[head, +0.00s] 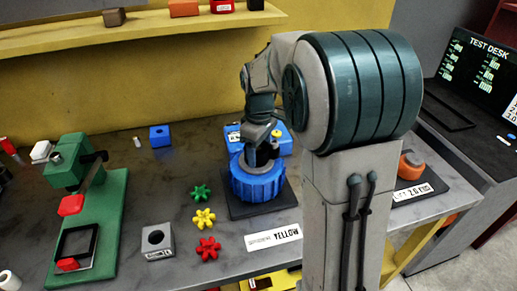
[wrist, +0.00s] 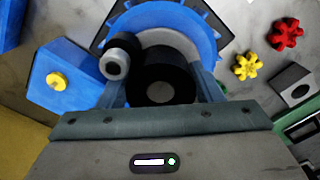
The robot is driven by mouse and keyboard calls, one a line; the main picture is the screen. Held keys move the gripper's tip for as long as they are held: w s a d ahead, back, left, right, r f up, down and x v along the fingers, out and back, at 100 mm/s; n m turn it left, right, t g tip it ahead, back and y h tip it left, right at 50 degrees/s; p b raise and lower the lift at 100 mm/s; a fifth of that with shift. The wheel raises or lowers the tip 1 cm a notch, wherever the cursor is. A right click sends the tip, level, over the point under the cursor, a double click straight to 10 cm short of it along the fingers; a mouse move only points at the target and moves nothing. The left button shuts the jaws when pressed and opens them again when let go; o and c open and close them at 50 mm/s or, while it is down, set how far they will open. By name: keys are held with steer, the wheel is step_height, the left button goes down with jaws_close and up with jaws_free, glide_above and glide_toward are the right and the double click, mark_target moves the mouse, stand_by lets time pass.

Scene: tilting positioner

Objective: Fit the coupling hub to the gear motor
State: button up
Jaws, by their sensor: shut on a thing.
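My gripper (head: 262,158) is over the blue toothed round fixture (head: 258,187). In the wrist view my gripper (wrist: 162,84) is shut on a dark cylindrical part with a grey round face, which I take for the coupling hub (wrist: 160,92). The toothed fixture (wrist: 196,18) lies just beyond the held part, with a pale grey disc (wrist: 172,40) inside its ring. A small black cylinder with a grey end (wrist: 116,64) sits beside the left finger. It may be part of the gear motor; I cannot tell. Whether the hub touches anything below is hidden.
A blue box with a yellow knob (wrist: 57,80) stands close beside the fixture.

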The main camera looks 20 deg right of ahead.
steer(key=o, duration=1.6)
steer(key=shift+c, duration=0.2)
steer(key=shift+f, duration=0.1)
step_height(320, 180, up, 14)
steer(key=shift+s, duration=0.15)
